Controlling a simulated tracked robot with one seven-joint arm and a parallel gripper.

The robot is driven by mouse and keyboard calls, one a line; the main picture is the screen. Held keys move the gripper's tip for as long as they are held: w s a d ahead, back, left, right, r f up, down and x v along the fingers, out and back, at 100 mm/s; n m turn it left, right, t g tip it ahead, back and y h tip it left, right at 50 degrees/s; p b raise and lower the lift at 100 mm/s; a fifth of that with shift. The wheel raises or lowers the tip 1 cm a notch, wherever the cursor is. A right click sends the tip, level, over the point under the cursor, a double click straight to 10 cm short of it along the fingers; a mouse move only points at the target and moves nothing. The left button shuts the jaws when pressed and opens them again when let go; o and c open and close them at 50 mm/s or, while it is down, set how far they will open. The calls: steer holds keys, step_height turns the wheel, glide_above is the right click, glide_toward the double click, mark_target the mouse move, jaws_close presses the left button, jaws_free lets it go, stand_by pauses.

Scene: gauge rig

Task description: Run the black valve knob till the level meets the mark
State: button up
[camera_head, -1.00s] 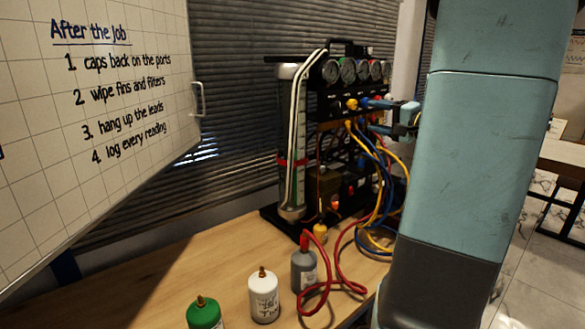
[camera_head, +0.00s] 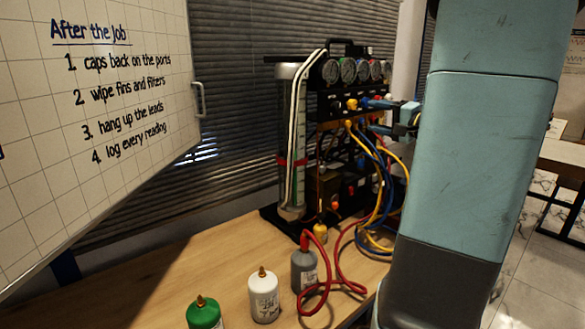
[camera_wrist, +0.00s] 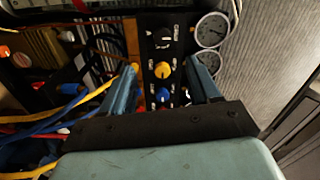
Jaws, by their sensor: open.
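The black valve knob (camera_wrist: 160,38) shows at the top of the row of knobs in the wrist view, beyond my fingertips. My gripper (camera_wrist: 163,68) is open, its blue fingers either side of the row near the yellow knob (camera_wrist: 162,71); nothing is held between them. In the head view, my gripper (camera_head: 398,108) is at the rig's front, partly hidden by my arm. The clear level column (camera_head: 283,112) stands at the rig's left with a red mark band (camera_head: 291,162). The liquid level is too small and dark to read.
A blue knob (camera_wrist: 163,96) sits below the yellow one. Gauges (camera_wrist: 212,29) stand right of the knobs. Yellow, blue and red hoses (camera_head: 378,185) hang at the rig's front. White (camera_head: 264,298), green (camera_head: 203,314) and grey (camera_head: 304,271) bottles stand on the bench.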

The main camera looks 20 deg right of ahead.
mark_target(340, 108)
steer(key=w+a+n, duration=0.1)
steer(key=w+n, duration=0.1)
steer(key=w, duration=0.2)
steer(key=w+a+n, duration=0.2)
steer(key=w, duration=0.2)
steer(key=w+a+n, duration=0.1)
steer(key=w+n, duration=0.2)
steer(key=w, duration=0.2)
steer(key=shift+a+r, duration=0.1)
steer(key=shift+a, duration=0.2)
stand_by(0.4)
steer(key=shift+s, duration=0.1)
steer(key=c, duration=1)
